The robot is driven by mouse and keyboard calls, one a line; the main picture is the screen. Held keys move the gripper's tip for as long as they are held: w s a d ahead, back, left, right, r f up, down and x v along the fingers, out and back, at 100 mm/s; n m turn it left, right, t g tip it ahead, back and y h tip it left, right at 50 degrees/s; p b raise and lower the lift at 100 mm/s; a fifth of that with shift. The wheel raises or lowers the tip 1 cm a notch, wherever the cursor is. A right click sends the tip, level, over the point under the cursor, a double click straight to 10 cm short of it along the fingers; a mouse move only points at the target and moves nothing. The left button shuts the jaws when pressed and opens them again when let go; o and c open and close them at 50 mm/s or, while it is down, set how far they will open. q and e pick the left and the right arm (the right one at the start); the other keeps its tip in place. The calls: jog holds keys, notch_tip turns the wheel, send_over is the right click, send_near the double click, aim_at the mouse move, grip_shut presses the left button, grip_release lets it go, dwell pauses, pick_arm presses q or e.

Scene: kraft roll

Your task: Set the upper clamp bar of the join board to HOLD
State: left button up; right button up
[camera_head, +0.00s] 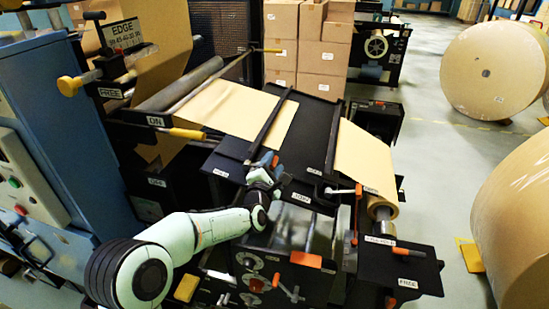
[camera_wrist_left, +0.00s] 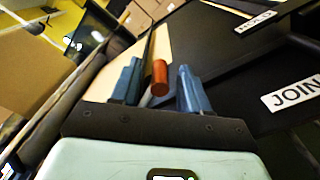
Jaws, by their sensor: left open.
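The join board (camera_head: 305,125) is a black panel in the middle of the head view, with a dark clamp bar along each side. I take the left bar (camera_head: 272,122) to be the upper one; it lies by the edge of the kraft sheet. My left gripper (camera_head: 267,160) is at this bar's near end, with its blue fingers apart. In the left wrist view an orange handle end (camera_wrist_left: 160,77) stands between the open fingers (camera_wrist_left: 160,88), with a visible gap on the right side. Whether either finger touches it is unclear. My right gripper is not in view.
A HOLD label (camera_wrist_left: 255,22) and a JOIN label (camera_wrist_left: 295,93) show on black surfaces in the wrist view. Kraft paper (camera_head: 235,108) runs in from the left, and another sheet (camera_head: 365,160) leaves on the right. Other orange handles (camera_head: 305,259) stand on the near side.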

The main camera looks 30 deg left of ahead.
pick_arm(q)
jog(key=shift+x, duration=1.1)
grip_shut()
